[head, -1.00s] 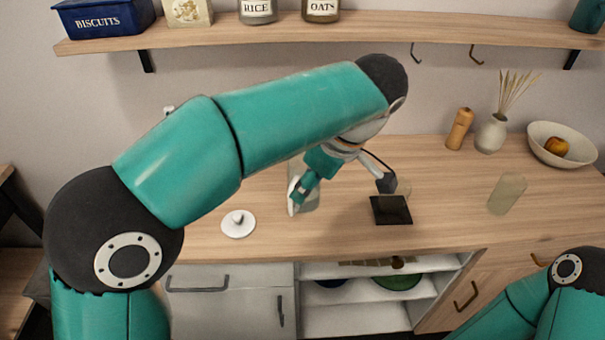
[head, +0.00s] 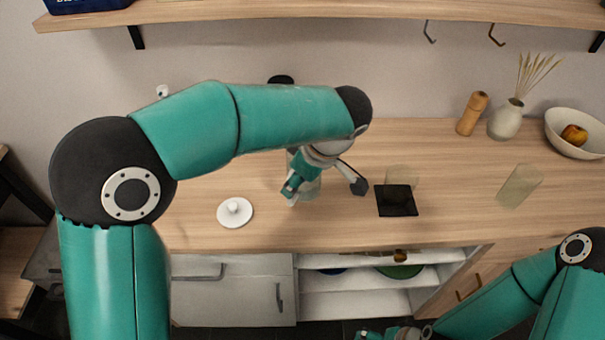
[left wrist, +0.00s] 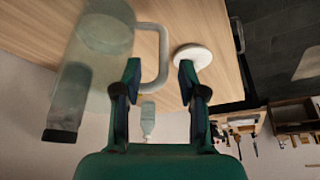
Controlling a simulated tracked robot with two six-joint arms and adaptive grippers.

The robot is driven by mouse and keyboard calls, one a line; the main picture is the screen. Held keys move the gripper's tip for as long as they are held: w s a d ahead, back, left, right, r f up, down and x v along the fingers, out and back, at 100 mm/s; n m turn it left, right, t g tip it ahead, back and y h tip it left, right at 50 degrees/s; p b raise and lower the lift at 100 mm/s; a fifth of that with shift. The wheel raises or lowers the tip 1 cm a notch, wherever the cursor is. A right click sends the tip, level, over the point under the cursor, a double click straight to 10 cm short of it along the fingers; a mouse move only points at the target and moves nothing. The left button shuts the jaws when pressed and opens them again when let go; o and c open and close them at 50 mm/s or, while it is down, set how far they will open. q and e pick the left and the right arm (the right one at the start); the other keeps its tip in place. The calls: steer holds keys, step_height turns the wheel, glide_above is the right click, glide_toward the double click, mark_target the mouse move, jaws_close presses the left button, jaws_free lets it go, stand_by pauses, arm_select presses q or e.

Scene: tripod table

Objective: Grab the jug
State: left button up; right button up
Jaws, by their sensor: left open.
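The jug is a clear, greenish vessel with a pale loop handle. In the left wrist view the jug (left wrist: 105,35) fills the upper left, its handle (left wrist: 163,50) reaching between my fingertips. In the head view the jug (head: 308,187) stands on the counter, partly hidden by my left gripper (head: 325,188). My left gripper is open, its fingers (left wrist: 160,72) spread either side of the handle in the picture; I cannot tell if they touch it. My right gripper (head: 390,334) shows only partly at the bottom edge, its jaws unclear.
A white knobbed lid (head: 235,212) lies left of the jug. A dark square coaster (head: 397,207) with a clear glass (head: 402,174) by it is to the right. Farther right are another glass (head: 519,187), a vase (head: 506,120), a wooden mill (head: 472,114) and a bowl (head: 575,146).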

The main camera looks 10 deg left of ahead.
mark_target(290, 205)
arm_select(q)
steer(key=shift+s+p+x, duration=0.1)
steer(key=shift+p+x, duration=0.2)
steer(key=shift+x, duration=1.15)
steer(key=shift+s+p+x, duration=0.15)
steer(key=shift+p+x, duration=0.1)
steer(key=shift+x, duration=1.2)
steer(key=shift+d+f, duration=0.15)
steer(key=shift+d, duration=0.05)
steer(key=shift+c, duration=0.3)
jaws_close()
